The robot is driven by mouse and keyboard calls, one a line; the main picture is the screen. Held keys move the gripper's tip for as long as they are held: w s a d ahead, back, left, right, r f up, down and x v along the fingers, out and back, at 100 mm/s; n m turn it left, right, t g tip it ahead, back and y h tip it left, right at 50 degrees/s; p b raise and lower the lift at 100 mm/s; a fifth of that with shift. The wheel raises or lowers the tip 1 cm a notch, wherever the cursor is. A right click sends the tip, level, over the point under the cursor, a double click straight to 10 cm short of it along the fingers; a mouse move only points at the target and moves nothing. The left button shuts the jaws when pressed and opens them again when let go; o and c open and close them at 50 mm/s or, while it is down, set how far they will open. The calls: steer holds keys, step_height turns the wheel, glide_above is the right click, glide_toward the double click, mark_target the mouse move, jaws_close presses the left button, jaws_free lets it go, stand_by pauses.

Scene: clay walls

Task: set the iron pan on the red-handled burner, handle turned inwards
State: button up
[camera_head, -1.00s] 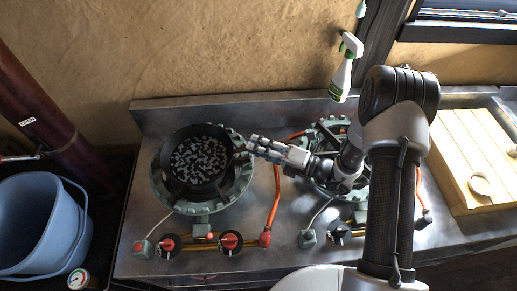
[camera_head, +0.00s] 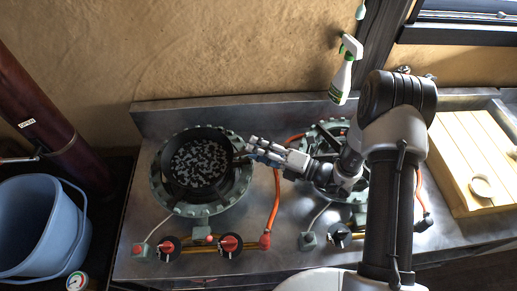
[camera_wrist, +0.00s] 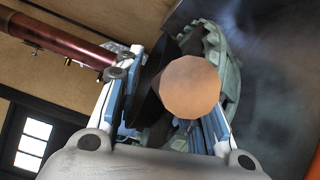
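The dark iron pan (camera_head: 200,165), with black-and-white speckled contents, sits over the left burner (camera_head: 160,196), whose green ring shows around it. That burner's knobs are red, including this red knob (camera_head: 229,243). The pan's handle side faces right, towards the second burner. My gripper (camera_head: 252,148) is at the pan's right rim and hides most of the handle. In the wrist view the round tan handle end (camera_wrist: 189,87) lies between my two fingers (camera_wrist: 168,118), which are closed around it. Whether the pan bears fully on the burner is hard to tell.
The second burner (camera_head: 322,130), with a black knob (camera_head: 339,236), lies under my arm. A wooden board (camera_head: 465,150) with a small round cup is at right. A blue bucket (camera_head: 40,225) stands left. Orange hoses (camera_head: 275,208) run between the burners.

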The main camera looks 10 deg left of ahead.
steer(key=p+v, duration=0.3)
steer(key=v, duration=0.9)
steer(key=s+a+r+n+g+h, duration=0.1)
steer(key=s+r+n+g+h, duration=0.25)
steer(key=s+r+n, duration=0.4)
steer(key=s+r+n+g+h, duration=0.4)
steer(key=r+n, duration=0.4)
steer(key=n, duration=0.4)
steer(key=s+d+r+n+t+h, duration=0.7)
steer(key=d+n, duration=0.5)
steer(key=n, duration=0.5)
step_height(320, 180, up, 2)
steer(key=s+h, duration=0.1)
steer(key=h, duration=0.1)
steer(key=shift+h, duration=0.35)
